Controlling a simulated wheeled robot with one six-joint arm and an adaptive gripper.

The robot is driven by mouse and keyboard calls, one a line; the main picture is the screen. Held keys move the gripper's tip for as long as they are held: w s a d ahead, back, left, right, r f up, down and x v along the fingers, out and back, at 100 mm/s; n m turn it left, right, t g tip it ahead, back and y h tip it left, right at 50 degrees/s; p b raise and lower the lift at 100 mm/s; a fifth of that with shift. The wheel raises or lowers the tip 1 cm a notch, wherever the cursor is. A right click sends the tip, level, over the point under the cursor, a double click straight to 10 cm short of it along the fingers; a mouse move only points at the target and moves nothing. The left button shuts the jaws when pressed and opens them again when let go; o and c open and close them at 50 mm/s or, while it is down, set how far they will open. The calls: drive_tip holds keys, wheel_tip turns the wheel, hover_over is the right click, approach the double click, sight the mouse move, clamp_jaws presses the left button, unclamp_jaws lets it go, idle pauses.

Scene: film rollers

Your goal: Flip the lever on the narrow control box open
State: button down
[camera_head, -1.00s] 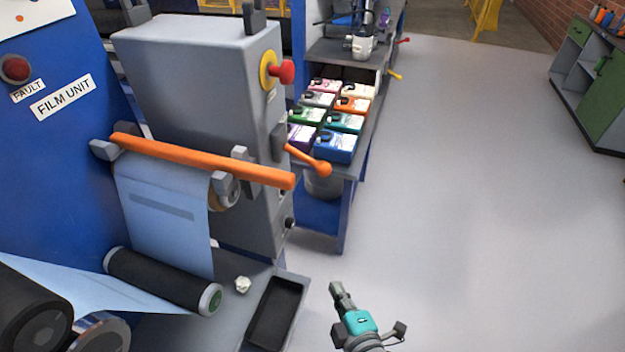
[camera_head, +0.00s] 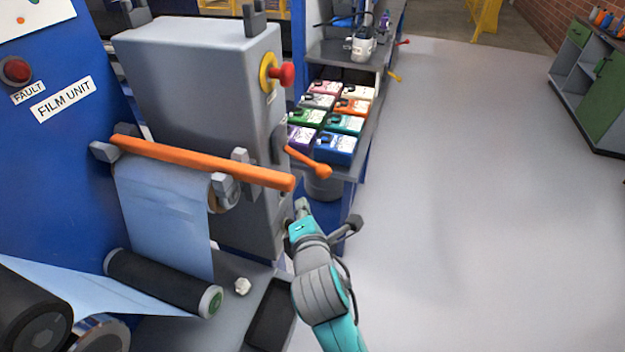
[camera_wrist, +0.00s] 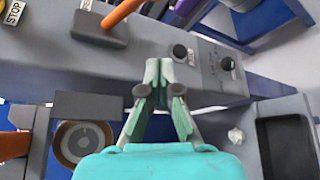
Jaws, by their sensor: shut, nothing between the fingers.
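The narrow control box (camera_head: 205,75) is a tall grey cabinet beside the blue film unit. Its lever (camera_head: 308,161) has an orange arm with a ball end, pointing right and slightly down from a grey pivot on the box's right side. In the wrist view, the grey lever mount (camera_wrist: 98,28) and part of the orange arm (camera_wrist: 120,12) show at upper left; the ball end is out of view there. My gripper (camera_head: 301,206) is shut and empty, below the lever and apart from it. In the wrist view, its fingertips (camera_wrist: 158,68) overlap the box face, left of two black knobs (camera_wrist: 180,52).
An orange bar (camera_head: 200,163) crosses the front of the box, close to my gripper. A dark tray (camera_head: 271,312) and a crumpled white piece (camera_head: 242,286) lie below. A bench (camera_head: 352,172) with colored cartons stands behind. Open floor (camera_head: 480,220) lies right.

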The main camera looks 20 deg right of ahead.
drive_tip(key=x, duration=1)
drive_tip(key=shift+s+d+r, duration=0.25)
drive_tip(key=shift+d+r, duration=0.05)
drive_tip(key=shift+d, duration=0.25)
drive_tip(key=shift+s+d+r, duration=0.25)
drive_tip(key=shift+d+r, duration=0.05)
drive_tip(key=shift+d, duration=0.2)
drive_tip(key=shift+s+d+r, duration=0.25)
drive_tip(key=shift+d+r, duration=0.05)
drive_tip(key=shift+d, duration=0.25)
drive_tip(key=shift+r, duration=0.1)
drive_tip(key=shift+s+d+r+n+g+h, duration=0.15)
drive_tip(key=shift+d+r+n+g, duration=0.15)
drive_tip(key=shift+r+n, duration=0.25)
drive_tip(key=shift+s+d+r+n+g+h, duration=0.2)
drive_tip(key=shift+r+n+g, duration=0.15)
drive_tip(key=shift+r, duration=0.25)
wheel_tip(320, 180, up, 7)
drive_tip(key=n+g+h, duration=0.1)
drive_tip(key=n+g, duration=0.1)
hover_over(317, 170)
drive_tip(key=s, duration=0.2)
drive_tip(key=shift+w+a+t, duration=0.1)
drive_tip(key=shift+t, duration=0.15)
